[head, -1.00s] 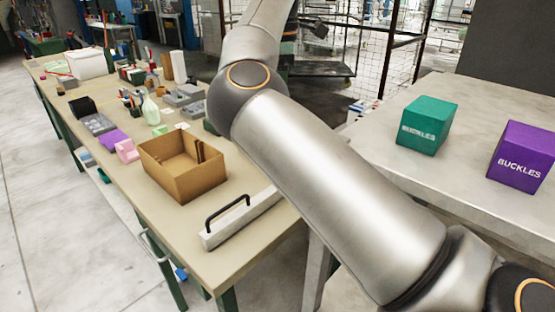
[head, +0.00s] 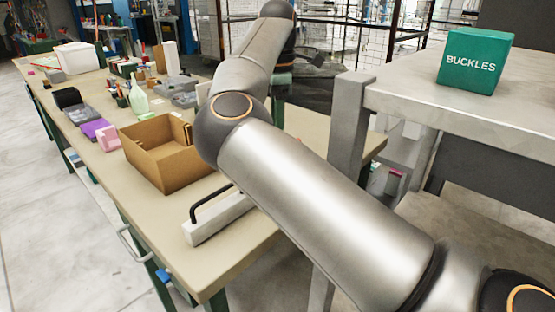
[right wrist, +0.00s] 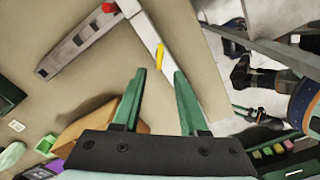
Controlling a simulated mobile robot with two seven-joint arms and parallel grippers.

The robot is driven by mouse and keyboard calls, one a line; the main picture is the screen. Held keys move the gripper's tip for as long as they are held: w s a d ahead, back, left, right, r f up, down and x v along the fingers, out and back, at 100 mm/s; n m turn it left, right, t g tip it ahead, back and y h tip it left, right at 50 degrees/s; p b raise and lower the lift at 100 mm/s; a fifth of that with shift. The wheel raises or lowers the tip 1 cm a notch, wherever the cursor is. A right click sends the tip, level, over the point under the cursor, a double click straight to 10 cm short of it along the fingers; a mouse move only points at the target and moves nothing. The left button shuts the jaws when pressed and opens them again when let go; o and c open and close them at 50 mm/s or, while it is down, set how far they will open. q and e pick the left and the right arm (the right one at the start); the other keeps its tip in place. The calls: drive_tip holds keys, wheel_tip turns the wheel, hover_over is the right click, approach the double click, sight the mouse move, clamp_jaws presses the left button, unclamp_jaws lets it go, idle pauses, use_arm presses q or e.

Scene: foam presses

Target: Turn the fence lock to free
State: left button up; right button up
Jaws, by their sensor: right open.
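In the right wrist view a small yellow lever (right wrist: 159,56) stands on a long pale bar (right wrist: 150,35) lying across the tan tabletop. It looks like the fence lock, but I cannot be sure. My right gripper (right wrist: 160,76) has two green fingers spread apart, with the lever just beyond and between their tips in the picture; nothing is held. I cannot tell the gap in depth. A red knob (right wrist: 108,7) is at the top edge, by a grey bar (right wrist: 75,45). In the head view my right arm hides this area. My left gripper is not in view.
On the long bench (head: 110,185) are an open cardboard box (head: 160,170), a pale block with a black handle (head: 215,220) and small items behind. A grey table (head: 500,125) at right carries a green BUCKLES box (head: 475,62). Clear floor lies at left.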

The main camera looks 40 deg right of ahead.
wheel_tip(320, 180, down, 7)
drive_tip(key=shift+f+b, duration=0.15)
drive_tip(key=shift+b, duration=0.35)
clamp_jaws()
idle(0.4)
